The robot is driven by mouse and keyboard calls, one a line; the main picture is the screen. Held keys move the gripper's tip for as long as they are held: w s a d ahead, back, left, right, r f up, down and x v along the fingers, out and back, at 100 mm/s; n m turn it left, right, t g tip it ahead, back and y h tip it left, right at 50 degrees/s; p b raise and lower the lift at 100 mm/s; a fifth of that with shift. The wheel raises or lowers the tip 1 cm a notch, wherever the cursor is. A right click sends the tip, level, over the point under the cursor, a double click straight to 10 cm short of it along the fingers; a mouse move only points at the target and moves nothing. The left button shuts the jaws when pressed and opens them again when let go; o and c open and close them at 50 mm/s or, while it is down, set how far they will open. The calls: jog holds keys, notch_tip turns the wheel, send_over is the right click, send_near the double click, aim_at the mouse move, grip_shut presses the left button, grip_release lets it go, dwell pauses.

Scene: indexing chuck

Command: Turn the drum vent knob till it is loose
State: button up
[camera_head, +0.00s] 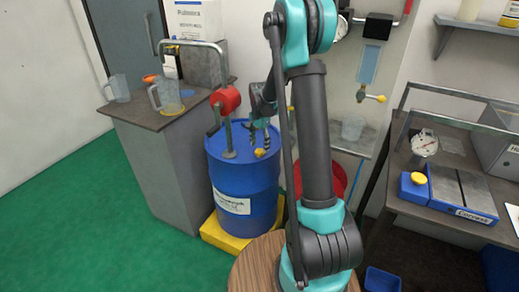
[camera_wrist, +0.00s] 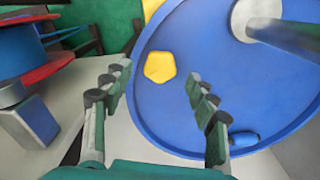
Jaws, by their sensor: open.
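The blue drum (camera_head: 228,190) stands in the middle of the head view. Its yellow vent knob (camera_head: 260,152) sits on the lid, near the rim. In the wrist view, the yellow knob (camera_wrist: 160,67) has several rounded sides and lies between and just beyond my fingertips. My gripper (camera_head: 260,138) is over the drum lid, with its fingers pointing down. In the wrist view, my gripper (camera_wrist: 158,78) is open, with one finger on each side of the knob. I see no finger closed on the knob. Whether the knob is loose cannot be told.
A red-headed pump (camera_head: 228,102) rises from the drum lid. The drum stands on a yellow base (camera_head: 225,238). A small blue cap (camera_wrist: 243,139) is on the lid near the rim. A cabinet with jugs (camera_head: 167,95) stands to the left, and a red bucket (camera_head: 336,180) is behind my arm.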

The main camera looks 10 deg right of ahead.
aim_at(260, 153)
jog(key=shift+f, duration=1.3)
jog(key=shift+c, duration=0.2)
jog(key=c, duration=1.1)
